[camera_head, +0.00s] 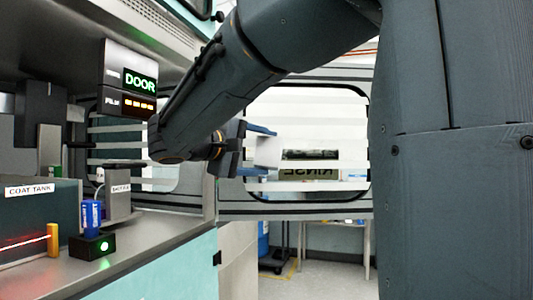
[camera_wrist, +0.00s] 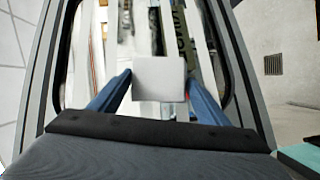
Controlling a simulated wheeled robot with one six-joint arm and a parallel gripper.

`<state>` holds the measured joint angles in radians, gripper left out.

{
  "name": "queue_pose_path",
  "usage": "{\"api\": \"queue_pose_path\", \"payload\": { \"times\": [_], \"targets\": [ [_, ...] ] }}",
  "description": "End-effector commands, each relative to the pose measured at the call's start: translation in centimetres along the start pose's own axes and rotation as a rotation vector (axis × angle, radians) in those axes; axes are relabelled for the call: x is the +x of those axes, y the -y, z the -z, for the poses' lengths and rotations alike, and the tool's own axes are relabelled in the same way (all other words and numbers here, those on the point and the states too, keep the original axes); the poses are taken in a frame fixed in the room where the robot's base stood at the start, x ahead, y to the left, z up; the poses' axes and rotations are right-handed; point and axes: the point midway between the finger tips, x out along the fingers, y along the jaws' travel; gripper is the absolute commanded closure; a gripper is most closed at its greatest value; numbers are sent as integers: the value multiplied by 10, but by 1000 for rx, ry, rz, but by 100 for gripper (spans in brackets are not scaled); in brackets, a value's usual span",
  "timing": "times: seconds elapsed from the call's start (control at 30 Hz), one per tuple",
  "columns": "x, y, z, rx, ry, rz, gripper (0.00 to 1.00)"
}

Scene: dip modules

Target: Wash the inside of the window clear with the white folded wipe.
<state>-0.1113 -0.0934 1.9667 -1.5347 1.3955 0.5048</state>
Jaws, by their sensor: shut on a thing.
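My gripper (camera_head: 270,152) is shut on the white folded wipe (camera_head: 266,153), with a blue finger on either side of it. In the wrist view the wipe (camera_wrist: 158,78) sits between the two blue fingertips, its flat face in front of the window. The window (camera_head: 315,102) has a dark rounded frame. White film covers its top and crosses lower down in horizontal bands. Clear strips between the bands show the room behind and a mirrored "RINSE" sign. The wipe is at the window's left side, at mid height; I cannot tell whether it touches the pane.
Another banded pane (camera_head: 110,135) lies left, partly behind my arm. A display reading "DOOR" (camera_head: 128,80) hangs at upper left. The left bench holds a coat tank (camera_head: 28,205), blue cylinders (camera_head: 92,217), a yellow post (camera_head: 53,240) and a black box with a green light (camera_head: 93,245).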

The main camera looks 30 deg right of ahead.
Motion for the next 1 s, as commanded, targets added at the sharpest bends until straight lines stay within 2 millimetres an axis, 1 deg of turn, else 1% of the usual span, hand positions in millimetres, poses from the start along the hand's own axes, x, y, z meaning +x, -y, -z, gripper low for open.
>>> {"api": "queue_pose_path", "payload": {
  "times": [0.43,0.57,0.87,1.0],
  "targets": [
    [-36,-1,-17,1,3,0,66],
    [-40,-1,-20,1,5,0,66],
    [-41,-1,-20,1,7,0,66],
    [-46,-1,-22,1,5,1,66]
  ]
}}
